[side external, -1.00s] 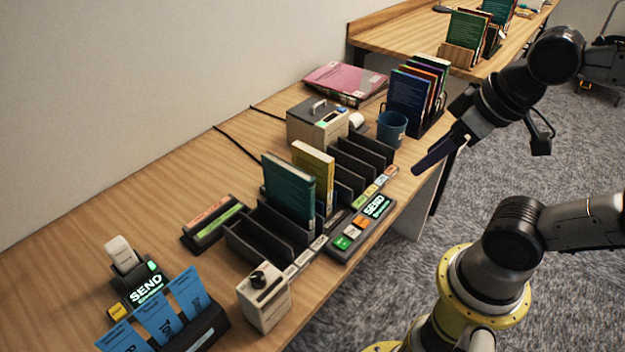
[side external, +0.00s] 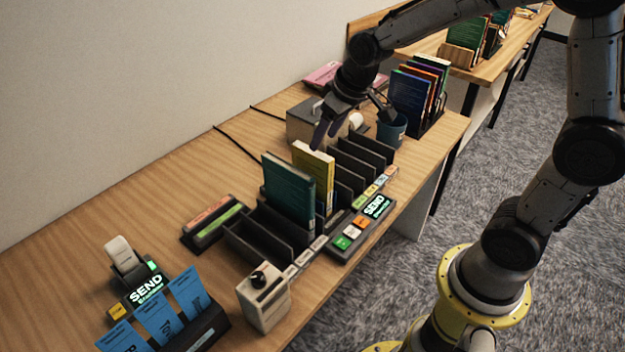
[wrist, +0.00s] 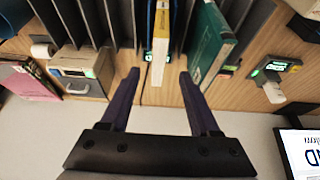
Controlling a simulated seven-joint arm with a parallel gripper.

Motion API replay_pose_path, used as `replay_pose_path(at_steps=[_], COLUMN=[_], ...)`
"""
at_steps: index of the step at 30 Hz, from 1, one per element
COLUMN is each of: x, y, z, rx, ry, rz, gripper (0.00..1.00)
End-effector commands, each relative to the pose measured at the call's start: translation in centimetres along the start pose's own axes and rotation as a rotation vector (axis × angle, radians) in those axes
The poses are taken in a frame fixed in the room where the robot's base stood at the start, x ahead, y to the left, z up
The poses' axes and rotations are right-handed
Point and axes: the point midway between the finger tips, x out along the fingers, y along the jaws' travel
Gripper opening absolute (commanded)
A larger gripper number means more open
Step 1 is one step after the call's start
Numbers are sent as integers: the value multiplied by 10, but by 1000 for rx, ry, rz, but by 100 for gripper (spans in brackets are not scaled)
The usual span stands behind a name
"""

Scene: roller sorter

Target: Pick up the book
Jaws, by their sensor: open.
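A yellow book (side external: 318,165) stands upright in a slot of the dark sorter rack (side external: 243,240). A teal book (side external: 287,192) stands upright in a slot nearer the camera. My gripper (side external: 322,137) is open and empty, just above and behind the yellow book in the side view. In the wrist view, the yellow book (wrist: 160,45) is centred ahead of the spread fingers of my gripper (wrist: 157,80), and the teal book (wrist: 208,42) is to its right. I cannot tell how far the fingertips are from the yellow book.
A grey box with a handle (side external: 304,128) stands behind the rack, and a blue cup (side external: 391,129) is beside it. A SEND console (side external: 362,223) lines the rack's front. Bare table (side external: 120,215) lies at left.

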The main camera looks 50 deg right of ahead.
Motion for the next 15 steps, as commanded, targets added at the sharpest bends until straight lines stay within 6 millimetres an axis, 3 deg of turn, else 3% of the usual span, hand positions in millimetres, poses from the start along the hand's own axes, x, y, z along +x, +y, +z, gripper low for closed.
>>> replay_pose_path(at_steps=[9, 15], x=[58, 74], y=[0, 0], z=[1, 0], rx=[-1, -1], ry=[-4, 0], rz=[0, 0], gripper=[62, 62])
